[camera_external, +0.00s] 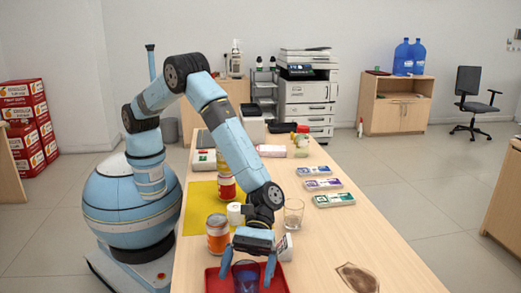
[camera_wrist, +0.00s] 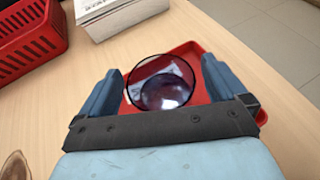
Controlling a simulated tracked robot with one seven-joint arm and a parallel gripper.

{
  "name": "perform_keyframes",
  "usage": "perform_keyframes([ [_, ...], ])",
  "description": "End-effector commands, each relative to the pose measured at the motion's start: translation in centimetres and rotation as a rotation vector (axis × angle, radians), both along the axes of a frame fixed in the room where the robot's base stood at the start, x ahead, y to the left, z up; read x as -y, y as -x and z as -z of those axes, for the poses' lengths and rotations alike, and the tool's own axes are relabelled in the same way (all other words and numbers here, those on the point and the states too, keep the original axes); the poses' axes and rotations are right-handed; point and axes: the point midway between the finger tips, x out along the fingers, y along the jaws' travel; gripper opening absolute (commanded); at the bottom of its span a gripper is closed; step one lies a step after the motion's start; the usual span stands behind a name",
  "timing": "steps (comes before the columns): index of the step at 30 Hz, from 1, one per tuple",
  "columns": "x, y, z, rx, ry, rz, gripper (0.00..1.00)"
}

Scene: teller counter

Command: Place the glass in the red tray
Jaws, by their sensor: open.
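A red tray (camera_external: 211,282) lies at the near end of the counter, and part of it shows in the wrist view (camera_wrist: 189,47). A clear drinking glass (camera_wrist: 162,95) is between my fingers in the wrist view, its round rim facing the camera, over the tray's area. It looks bluish in the external view (camera_external: 246,280) and appears upright in the tray; its base is hard to see. My gripper (camera_external: 248,276) points down with its fingers apart on either side of the glass, open. The fingers also show in the wrist view (camera_wrist: 161,68). A second clear glass (camera_external: 293,213) stands on the counter behind the tray.
An orange jar (camera_external: 217,237) and a white mug (camera_external: 284,248) stand close behind the tray. A yellow mat (camera_external: 196,207) lies further back. A brown flat item (camera_external: 357,279) lies at the near right. The wrist view shows a red basket (camera_wrist: 28,40).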

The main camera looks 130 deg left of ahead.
Motion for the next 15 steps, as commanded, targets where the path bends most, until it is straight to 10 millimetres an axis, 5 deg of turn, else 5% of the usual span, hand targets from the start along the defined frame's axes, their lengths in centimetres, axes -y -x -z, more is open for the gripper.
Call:
perform_keyframes([
  [15, -7.6, 3.2, -3.5, 0.001, 0.0, 0.0, 0.98],
])
